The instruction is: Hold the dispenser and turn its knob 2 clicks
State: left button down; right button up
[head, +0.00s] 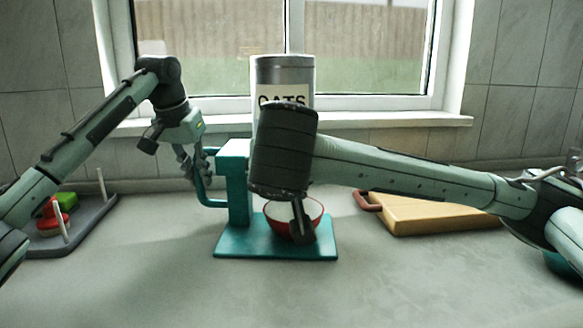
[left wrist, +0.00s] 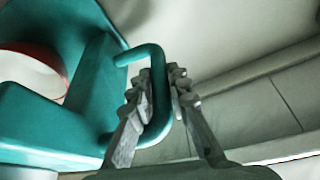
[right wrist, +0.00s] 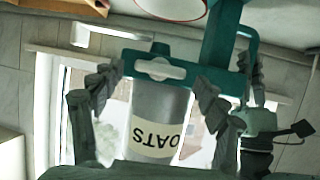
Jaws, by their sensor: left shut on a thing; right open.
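The teal dispenser (head: 238,195) stands on the counter with a grey canister (head: 283,72) labelled OATS on top. My left gripper (head: 195,165) is shut on the handle at its left side; the left wrist view shows the fingers on both sides of the handle (left wrist: 157,62). A red-rimmed bowl (head: 315,212) sits on the dispenser's base. My right gripper (right wrist: 155,83) is open in front of the dispenser. In the right wrist view, the pale knob (right wrist: 160,69) lies between its fingers, with gaps on both sides. My right arm hides the knob in the head view.
A wooden cutting board (head: 440,214) lies to the right on the counter. A grey tray (head: 95,220) with upright pegs and red and green pieces stands at left. A window and its sill (head: 400,121) are behind. The front counter is clear.

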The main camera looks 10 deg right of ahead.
jog(key=c, duration=1.2)
jog(key=shift+o, duration=0.2)
jog(key=m+t+y, duration=0.1)
jog(key=m, duration=0.1)
jog(key=m+y, duration=0.2)
jog(key=m, duration=0.1)
jog(key=m+t+y, duration=0.1)
jog(key=m+y, duration=0.1)
jog(key=m, duration=0.1)
jog(key=shift+s+d+f+t, duration=0.2)
jog(key=shift+s+d+t, duration=0.05)
jog(key=shift+d+t, duration=0.05)
jog(key=shift+w+d+f+m, duration=0.1)
jog(key=shift+d+f+m, duration=0.1)
jog(key=shift+d+m, duration=0.2)
jog(key=o, duration=1.2)
jog(key=shift+c, duration=0.2)
